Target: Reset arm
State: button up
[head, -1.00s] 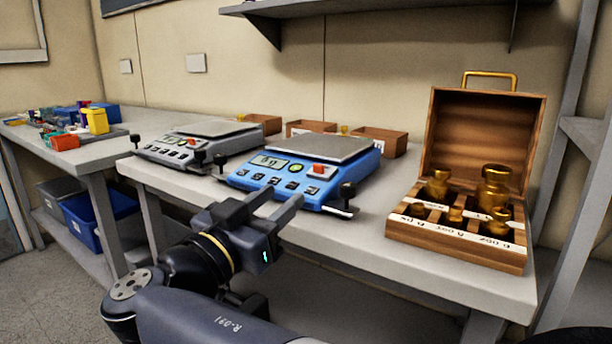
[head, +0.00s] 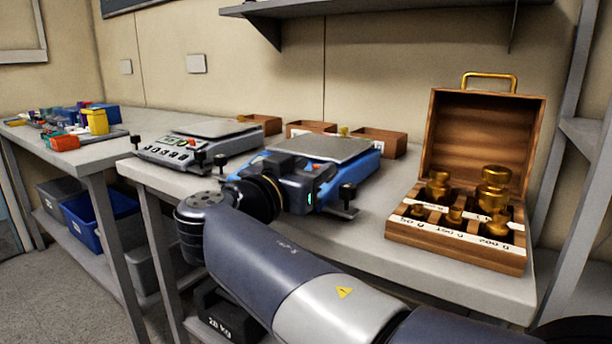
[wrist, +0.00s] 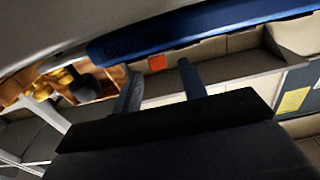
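My gripper (head: 298,188) is in front of the blue scale (head: 366,168) in the head view, and its wrist body covers much of the scale's front panel. The fingertips are hidden there. In the wrist view the two fingers of my gripper (wrist: 160,78) stand apart with nothing held between them. A blue body (wrist: 190,33) crosses the top of that view, and a small red-orange patch (wrist: 157,63) shows beyond the fingers. My arm reaches in from the lower right of the head view, across the table's front edge.
An open wooden case (head: 455,250) with several brass weights stands at the right of the table (head: 370,240). A grey scale (head: 165,153) is at the left. Wooden trays (head: 382,140) stand behind. A shelf (head: 300,8) hangs above. A black weight (head: 222,318) is below the table.

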jog(key=shift+w+d+r+g+y+p, duration=0.15)
jog(key=shift+r+g+y+p, duration=0.5)
jog(key=shift+p, duration=1.25)
jog(key=shift+w+r+g+y+p, duration=0.1)
jog(key=shift+r+g+y+p, duration=0.55)
jog(key=shift+p, duration=1.2)
jog(key=p, duration=0.2)
jog(key=g+p, duration=0.1)
jog(key=p, duration=0.1)
jog(key=g+p, duration=0.1)
jog(key=p, duration=0.1)
jog(key=shift+w+d+r+y+p, duration=0.2)
jog(key=shift+w+r+y+p, duration=0.1)
jog(key=shift+y, duration=0.1)
jog(key=shift+w+r+g+p, duration=0.1)
jog(key=shift+g+p, duration=0.4)
jog(key=shift+p, duration=0.75)
jog(key=shift+w+d+r+g+y+p, duration=0.2)
jog(key=shift+g+y+p, duration=0.15)
jog(key=shift+p, duration=0.9)
jog(key=g+y+p, duration=0.1)
jog(key=p, duration=0.3)
jog(key=w+g+y+p, duration=0.1)
jog(key=p, duration=0.3)
jog(key=shift+d+r+g, duration=0.35)
jog(key=shift+r, duration=0.05)
jog(key=p, duration=0.2)
jog(key=shift+w+d+g+y+p, duration=0.1)
jog(key=shift+w+g+y+p, duration=0.15)
jog(key=shift+g+p, duration=0.15)
